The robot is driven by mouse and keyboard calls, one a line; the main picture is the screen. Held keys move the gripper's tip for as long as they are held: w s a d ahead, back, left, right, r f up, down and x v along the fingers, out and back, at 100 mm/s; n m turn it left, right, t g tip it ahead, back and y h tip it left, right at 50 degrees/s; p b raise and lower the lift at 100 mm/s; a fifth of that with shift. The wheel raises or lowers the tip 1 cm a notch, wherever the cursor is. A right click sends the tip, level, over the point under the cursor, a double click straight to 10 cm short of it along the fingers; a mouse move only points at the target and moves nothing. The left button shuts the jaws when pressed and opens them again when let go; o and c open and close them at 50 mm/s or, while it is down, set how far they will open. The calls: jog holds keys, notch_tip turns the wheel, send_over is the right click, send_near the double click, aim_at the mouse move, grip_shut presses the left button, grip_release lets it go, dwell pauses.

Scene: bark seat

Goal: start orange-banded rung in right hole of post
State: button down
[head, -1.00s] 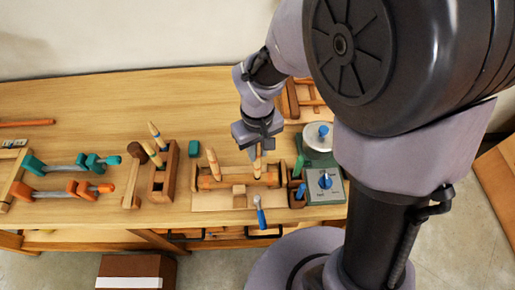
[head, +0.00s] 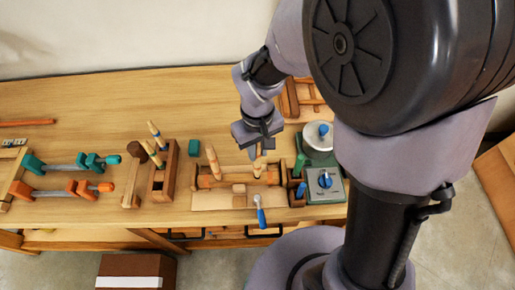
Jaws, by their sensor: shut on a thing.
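The post (head: 235,181) is a wooden beam lying across the front of the bench. A pale rung (head: 213,162) stands in its left part, tilted slightly. My gripper (head: 256,151) is over the right part of the post, shut on another upright pale rung (head: 257,168). The lower end of that rung meets the post around its right hole. The hole is hidden, so I cannot tell how deep the rung sits. Its band is too small to make out clearly.
A wooden rack (head: 162,183) with banded rungs stands left of the post. A blue-handled mallet (head: 261,213) lies in front. A green device with a blue knob (head: 325,181) and a round pot (head: 318,134) stand close on the right. Clamps (head: 65,189) lie far left.

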jog(key=shift+f+b, duration=0.75)
jog(key=shift+f, duration=0.15)
jog(key=c, duration=1.2)
grip_release()
notch_tip(320, 180, up, 18)
jog(key=p, duration=0.5)
jog(key=shift+f+p, duration=0.25)
jog(key=shift+p, duration=0.1)
